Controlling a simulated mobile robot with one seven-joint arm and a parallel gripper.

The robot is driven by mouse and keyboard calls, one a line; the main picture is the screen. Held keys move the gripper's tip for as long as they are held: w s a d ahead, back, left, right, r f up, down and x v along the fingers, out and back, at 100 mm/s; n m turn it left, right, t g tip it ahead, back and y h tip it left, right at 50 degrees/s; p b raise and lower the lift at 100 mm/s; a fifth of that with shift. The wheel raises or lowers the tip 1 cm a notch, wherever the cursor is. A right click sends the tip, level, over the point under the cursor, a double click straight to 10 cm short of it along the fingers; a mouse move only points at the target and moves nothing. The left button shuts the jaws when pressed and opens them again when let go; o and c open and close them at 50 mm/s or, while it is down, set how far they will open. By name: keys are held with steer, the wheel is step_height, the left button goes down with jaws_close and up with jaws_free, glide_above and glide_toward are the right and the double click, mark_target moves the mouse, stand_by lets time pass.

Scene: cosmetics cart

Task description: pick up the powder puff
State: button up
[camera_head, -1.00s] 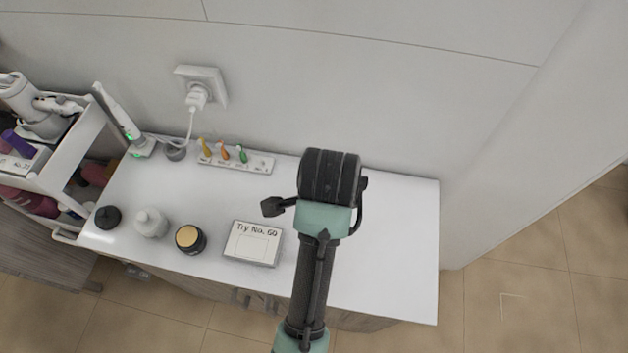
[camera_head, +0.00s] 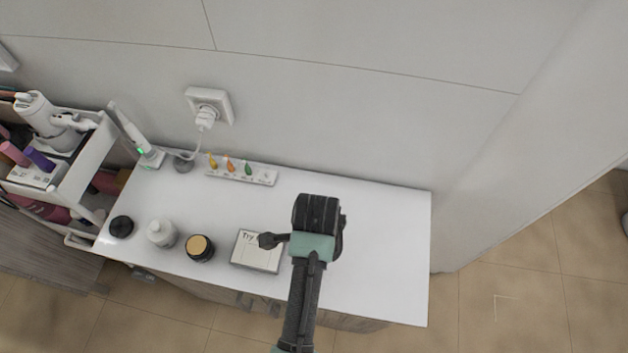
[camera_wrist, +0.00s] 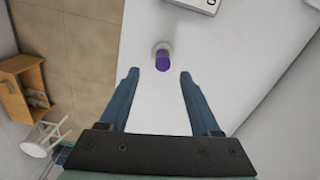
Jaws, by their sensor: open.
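In the wrist view, a small upright item with a purple top and a pale base (camera_wrist: 162,58) stands on the white counter. It may be the powder puff; I cannot tell for certain. My gripper (camera_wrist: 159,74) is open and empty, its two blue fingers spread. The item shows between and just beyond the fingertips, not held. In the head view, my gripper (camera_head: 318,213) is over the middle of the counter; its fingers are hidden, and my arm hides the item.
The white counter (camera_head: 380,245) is clear at right. A "Try No." box (camera_head: 256,258) is partly behind my arm. Left of it stand a gold-topped black jar (camera_head: 200,248), a white bottle (camera_head: 161,233) and a black lid (camera_head: 122,227). A crowded cart (camera_head: 88,165) is at far left.

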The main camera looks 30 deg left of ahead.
steer(key=shift+w+a+f+p, duration=0.15)
steer(key=shift+f+p, duration=0.5)
steer(key=shift+f, duration=1.95)
steer(key=shift+c, duration=0.3)
jaws_close()
